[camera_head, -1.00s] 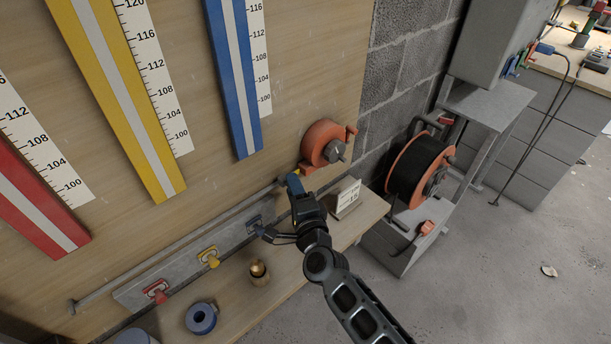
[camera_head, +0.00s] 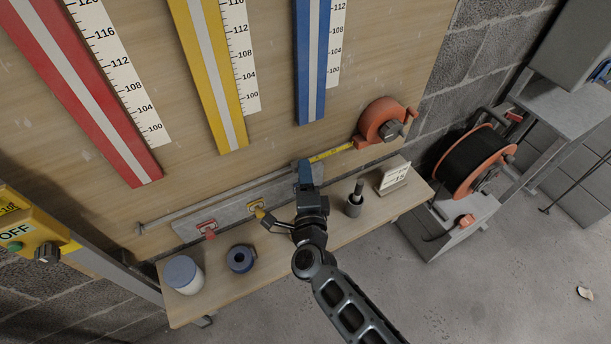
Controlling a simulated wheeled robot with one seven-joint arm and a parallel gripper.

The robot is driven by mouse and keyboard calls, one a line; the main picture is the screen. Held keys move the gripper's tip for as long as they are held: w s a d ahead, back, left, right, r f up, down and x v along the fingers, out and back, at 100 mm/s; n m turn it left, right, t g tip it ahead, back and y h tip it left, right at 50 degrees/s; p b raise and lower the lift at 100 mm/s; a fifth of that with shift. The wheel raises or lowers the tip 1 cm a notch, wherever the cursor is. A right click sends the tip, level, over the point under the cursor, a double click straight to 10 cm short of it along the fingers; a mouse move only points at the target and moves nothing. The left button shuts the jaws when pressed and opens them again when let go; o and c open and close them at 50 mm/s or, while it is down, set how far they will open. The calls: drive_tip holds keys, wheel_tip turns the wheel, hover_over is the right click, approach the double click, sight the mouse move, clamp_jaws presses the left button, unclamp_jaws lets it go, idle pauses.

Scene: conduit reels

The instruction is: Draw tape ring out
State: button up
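An orange tape reel (camera_head: 380,120) with a dark hub knob is mounted on the wooden board, right of the blue strip. A yellow tape (camera_head: 331,152) stretches out of it to the left, along the board. My gripper (camera_head: 304,170) is at the tape's left end, below the blue strip. Its fingers appear closed on the tape ring there; the ring itself is hidden by the gripper.
Red (camera_head: 95,105), yellow (camera_head: 212,80) and blue (camera_head: 308,70) strips with scales hang above. The shelf below holds a white jar (camera_head: 184,275), a blue ring (camera_head: 240,259), a grey post (camera_head: 354,200) and a card (camera_head: 393,176). A black cable reel (camera_head: 470,162) stands right.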

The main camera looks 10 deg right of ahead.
drive_tip(key=shift+o, duration=0.6)
drive_tip(key=s, duration=0.7)
drive_tip(key=shift+s+a, duration=0.3)
drive_tip(key=shift+s, duration=0.1)
